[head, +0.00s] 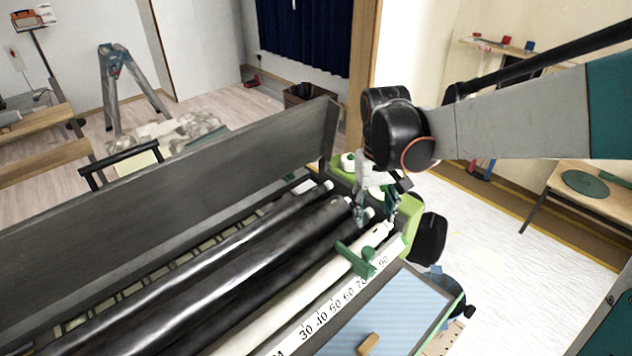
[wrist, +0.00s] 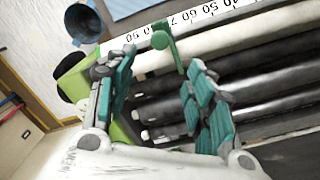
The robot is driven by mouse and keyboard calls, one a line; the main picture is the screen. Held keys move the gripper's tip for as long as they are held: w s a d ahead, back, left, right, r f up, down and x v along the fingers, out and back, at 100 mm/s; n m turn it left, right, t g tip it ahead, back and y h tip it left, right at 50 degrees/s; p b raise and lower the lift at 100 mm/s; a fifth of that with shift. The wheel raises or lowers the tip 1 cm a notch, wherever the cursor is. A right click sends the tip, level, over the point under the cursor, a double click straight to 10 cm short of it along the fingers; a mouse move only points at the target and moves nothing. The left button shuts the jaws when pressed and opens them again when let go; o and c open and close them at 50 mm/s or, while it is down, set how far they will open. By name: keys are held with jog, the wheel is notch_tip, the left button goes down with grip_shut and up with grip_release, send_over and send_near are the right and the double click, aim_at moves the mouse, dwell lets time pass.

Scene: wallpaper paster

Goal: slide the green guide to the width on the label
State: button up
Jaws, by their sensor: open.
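The green guide (head: 357,259) sits across the white roller at the right end of the white number scale (head: 331,317). In the head view it stands near the 70 to 90 end and partly covers the numbers. In the wrist view the guide (wrist: 166,43) shows its round knob and an arm, beyond my fingertips. My gripper (head: 376,207) is open and empty above the right ends of the rollers, apart from the guide. Its two teal-padded fingers (wrist: 161,70) are spread in the wrist view. I cannot make out a label with a width on it.
Dark rollers (head: 255,262) and the white roller (head: 285,308) run along the machine. A grey panel (head: 170,218) rises behind them. A light-blue sheet (head: 400,312) with a tan block (head: 368,343) lies in front. A green end housing (head: 409,212) stands right of my gripper.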

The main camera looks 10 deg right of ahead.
aim_at(368, 250)
jog(key=f+b, duration=0.1)
jog(key=f, duration=0.3)
jog(key=f+b, duration=0.2)
jog(key=f, duration=0.3)
jog(key=f+b, duration=0.2)
jog(key=f, duration=0.2)
jog(key=shift+d+f, duration=0.25)
jog(key=shift+f, duration=0.15)
grip_shut()
